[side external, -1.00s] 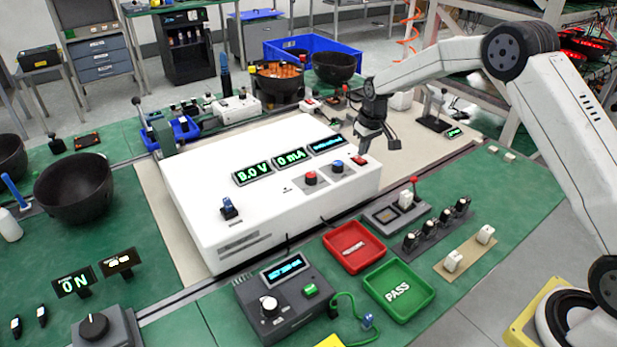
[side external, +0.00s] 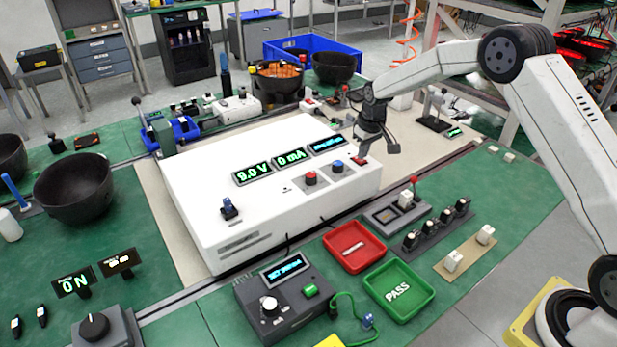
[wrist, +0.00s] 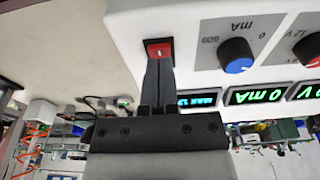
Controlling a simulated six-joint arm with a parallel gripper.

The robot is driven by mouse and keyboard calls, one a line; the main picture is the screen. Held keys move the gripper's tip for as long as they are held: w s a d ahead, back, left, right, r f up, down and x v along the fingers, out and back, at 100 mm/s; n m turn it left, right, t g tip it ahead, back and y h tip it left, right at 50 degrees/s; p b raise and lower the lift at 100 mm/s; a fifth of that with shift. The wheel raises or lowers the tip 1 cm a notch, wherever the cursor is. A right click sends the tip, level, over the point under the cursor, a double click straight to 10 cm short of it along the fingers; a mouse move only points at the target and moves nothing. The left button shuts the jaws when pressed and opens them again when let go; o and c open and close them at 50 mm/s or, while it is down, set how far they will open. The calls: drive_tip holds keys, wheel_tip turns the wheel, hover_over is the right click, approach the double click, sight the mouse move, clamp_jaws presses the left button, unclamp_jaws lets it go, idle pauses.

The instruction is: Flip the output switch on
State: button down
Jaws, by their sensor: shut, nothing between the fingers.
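The output switch (side external: 361,160) is a small red rocker in a black frame at the right end of the white power supply (side external: 235,205). In the wrist view the switch (wrist: 159,49) shows just beyond the fingertips. My gripper (wrist: 158,62) is shut and empty, its fingertips at the near edge of the red rocker; I cannot tell for sure whether they touch it. In the side view my gripper (side external: 364,151) is above the supply's right end and partly hides the area around the switch. The supply's displays (side external: 291,158) read 9.0 V and 0 mA.
A blue knob (wrist: 236,56) and a red knob (side external: 310,178) sit beside the switch. In front are a red tray (side external: 354,268), a green PASS tray (side external: 430,290) and a grey tester (side external: 245,310). Black bowls (side external: 75,205) stand at left.

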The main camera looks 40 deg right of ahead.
sight(362, 161)
drive_tip(key=shift+f, duration=0.45)
idle(0.4)
drive_tip(key=shift+r, duration=3.55)
drive_tip(key=s+a, duration=0.3)
drive_tip(key=s, duration=0.7)
drive_tip(key=s+a, duration=0.3)
drive_tip(key=s, duration=0.6)
drive_tip(key=s+a+f, duration=0.1)
drive_tip(key=s+a, duration=0.2)
drive_tip(key=s, duration=0.7)
drive_tip(key=shift+s+a+t, duration=0.25)
drive_tip(key=shift+s+t, duration=0.05)
drive_tip(key=shift+t, duration=0.1)
